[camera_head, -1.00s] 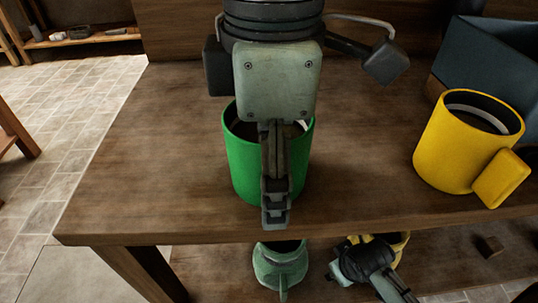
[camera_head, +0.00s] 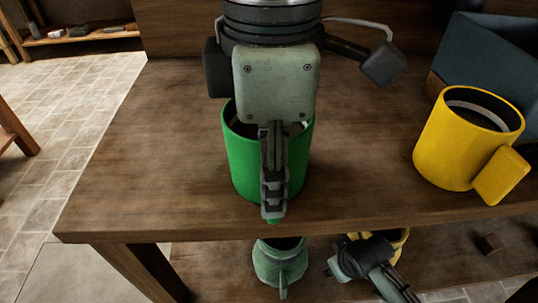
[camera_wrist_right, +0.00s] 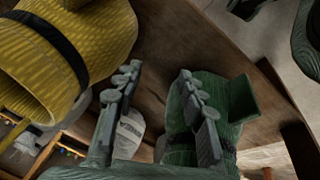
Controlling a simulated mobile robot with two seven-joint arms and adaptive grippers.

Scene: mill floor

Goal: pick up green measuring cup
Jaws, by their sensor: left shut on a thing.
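The green measuring cup (camera_head: 238,160) stands upright on the wooden table in the head view, near the front edge. My left gripper (camera_head: 273,208) comes down over its front side, and its fingers hide part of the cup and its handle. The fingers are shut on the cup at that near side; a bit of green shows just below the fingertips. My right gripper (camera_wrist_right: 160,95) shows in the right wrist view with its two fingers apart and nothing between them.
A yellow cup (camera_head: 447,150) stands at the right on the table (camera_head: 130,170), before a blue-grey bin (camera_head: 490,55). The table's left side is clear. A grey-green vessel (camera_head: 280,265) shows below the front edge. The right wrist view has a yellow ribbed object (camera_wrist_right: 95,35) at the left.

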